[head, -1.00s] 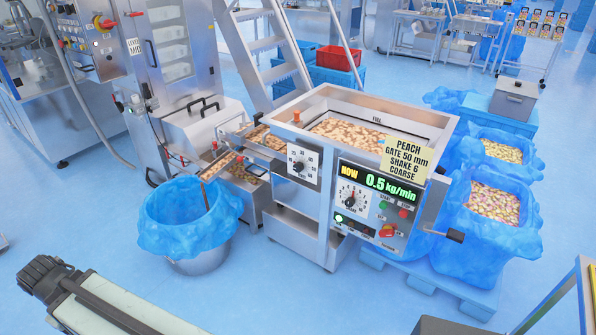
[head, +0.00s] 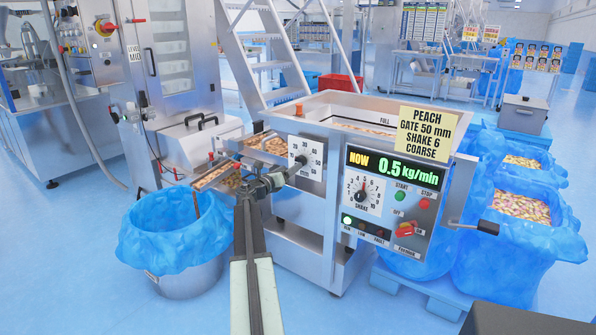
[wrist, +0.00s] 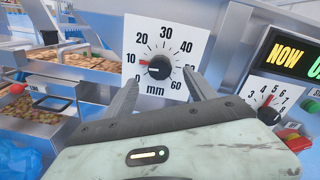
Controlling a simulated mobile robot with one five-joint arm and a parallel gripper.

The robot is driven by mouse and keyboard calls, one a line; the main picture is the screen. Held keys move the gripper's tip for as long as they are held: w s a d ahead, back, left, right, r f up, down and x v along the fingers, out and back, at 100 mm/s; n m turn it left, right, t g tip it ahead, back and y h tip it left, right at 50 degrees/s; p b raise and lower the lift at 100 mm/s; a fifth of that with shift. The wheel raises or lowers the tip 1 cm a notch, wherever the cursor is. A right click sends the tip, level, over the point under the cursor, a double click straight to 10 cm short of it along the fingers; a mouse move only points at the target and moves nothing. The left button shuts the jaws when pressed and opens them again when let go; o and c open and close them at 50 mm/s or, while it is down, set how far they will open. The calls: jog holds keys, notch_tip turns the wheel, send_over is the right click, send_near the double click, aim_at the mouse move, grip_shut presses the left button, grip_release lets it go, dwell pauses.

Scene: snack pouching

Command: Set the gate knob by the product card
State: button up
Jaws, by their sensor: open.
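The gate knob (wrist: 159,67) is a round black knob on a white dial marked 0 to 60 mm. Its red pointer sits near 10. My gripper (wrist: 162,77) is open, with one finger on each side of the knob and nothing held; I cannot tell whether the fingers touch it. In the head view my gripper (head: 282,176) is in front of the gate dial plate (head: 318,157) and hides part of it. The yellow product card (head: 422,132) reads PEACH, GATE 50 mm, SHAKE 6, COARSE.
Right of the gate dial, the control panel (head: 431,187) shows NOW 0.5 kg/min. Its shake knob (head: 361,194) points near 5. A crank handle (head: 475,227) sticks out at right. A blue-lined bin (head: 172,243) stands at left.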

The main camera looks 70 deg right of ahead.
jog(key=x, duration=0.7)
jog(key=shift+d, duration=0.35)
jog(key=c, duration=1.4)
